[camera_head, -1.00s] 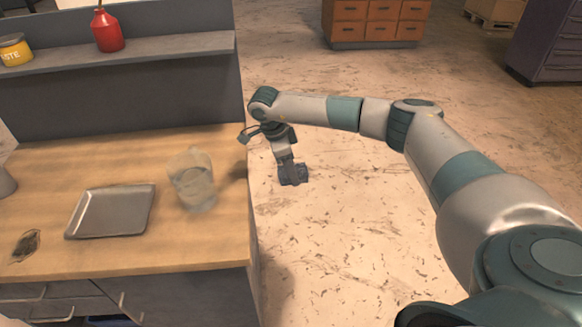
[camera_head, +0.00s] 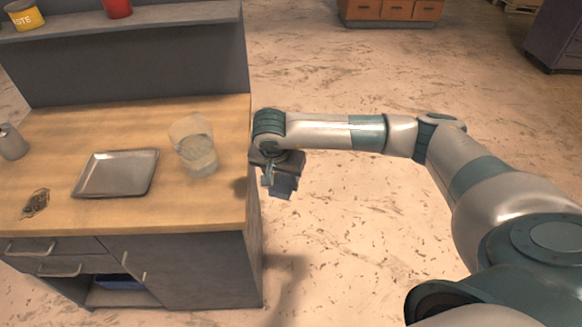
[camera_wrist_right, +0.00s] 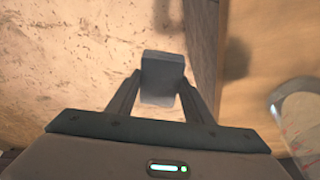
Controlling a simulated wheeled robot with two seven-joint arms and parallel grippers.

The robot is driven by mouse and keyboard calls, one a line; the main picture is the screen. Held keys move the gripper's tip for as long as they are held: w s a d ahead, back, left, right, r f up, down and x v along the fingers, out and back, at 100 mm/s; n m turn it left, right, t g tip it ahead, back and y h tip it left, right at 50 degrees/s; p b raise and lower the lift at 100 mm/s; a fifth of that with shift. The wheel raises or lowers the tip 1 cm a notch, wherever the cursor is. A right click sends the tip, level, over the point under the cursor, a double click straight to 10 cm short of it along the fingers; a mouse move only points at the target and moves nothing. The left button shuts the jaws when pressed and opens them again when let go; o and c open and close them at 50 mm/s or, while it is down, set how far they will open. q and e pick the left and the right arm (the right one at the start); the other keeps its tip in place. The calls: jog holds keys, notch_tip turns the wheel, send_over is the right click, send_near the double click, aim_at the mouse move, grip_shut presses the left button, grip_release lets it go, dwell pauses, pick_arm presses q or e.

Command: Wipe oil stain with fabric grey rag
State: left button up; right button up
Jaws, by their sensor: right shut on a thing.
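The oil stain (camera_head: 36,203) is a dark scribbled smudge at the left of the wooden worktop (camera_head: 120,218). My right gripper (camera_head: 278,176) hangs over the floor just right of the worktop's right edge. It is shut on a small grey, block-like piece, which I take to be the grey rag (camera_head: 283,188). In the right wrist view, the rag (camera_wrist_right: 161,78) sits between the two fingertips (camera_wrist_right: 160,98), with floor behind it and the worktop to the right. My left gripper is not in view.
A metal tray (camera_head: 116,174) lies right of the stain. A clear glass jug (camera_head: 196,150) stands between tray and right edge. A grey metal cup (camera_head: 12,142) stands at far left. A shelf (camera_head: 150,18) holds a yellow can (camera_head: 24,15) and red bottle (camera_head: 117,7).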

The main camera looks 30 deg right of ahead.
jog(key=s+a+r+n+t+y, duration=0.1)
jog(key=s+a+n+y, duration=0.1)
jog(key=s+a+n, duration=0.4)
jog(key=a+n, duration=0.1)
jog(key=n, duration=0.2)
jog(key=shift+s+r, duration=0.25)
jog(key=shift+r, duration=0.1)
jog(key=shift+a, duration=0.1)
